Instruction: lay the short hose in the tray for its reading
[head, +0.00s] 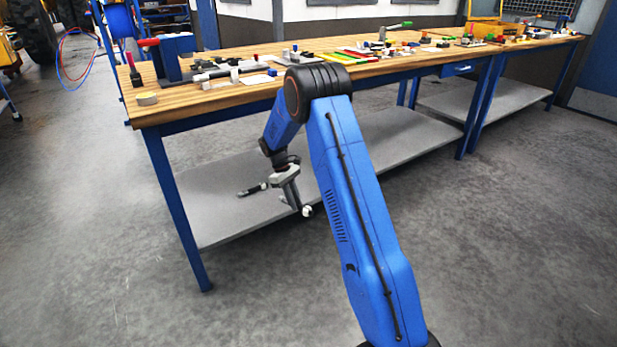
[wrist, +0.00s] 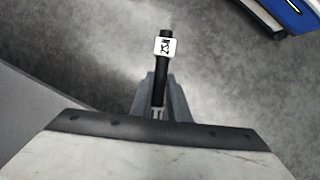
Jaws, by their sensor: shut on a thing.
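My gripper (head: 303,208) hangs in front of the bench's lower shelf, near its front edge. In the wrist view my gripper (wrist: 160,103) is shut on a short black hose (wrist: 164,78) with a white tag that carries dark marks. The hose sticks out past the fingertips, with concrete floor behind it. In the head view only a small white and dark bit of the hose (head: 307,211) shows at the fingertips. Another dark piece with a pale band (head: 252,190) appears to lie on the lower shelf, left of my gripper. I cannot pick out the tray with certainty.
The wooden bench top (head: 215,100) holds many small parts, levers and coloured strips. A round tan roll (head: 146,98) sits at its near left corner. The grey lower shelf (head: 225,212) is mostly bare. An open wooden box (head: 483,28) stands far right. Floor in front is clear.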

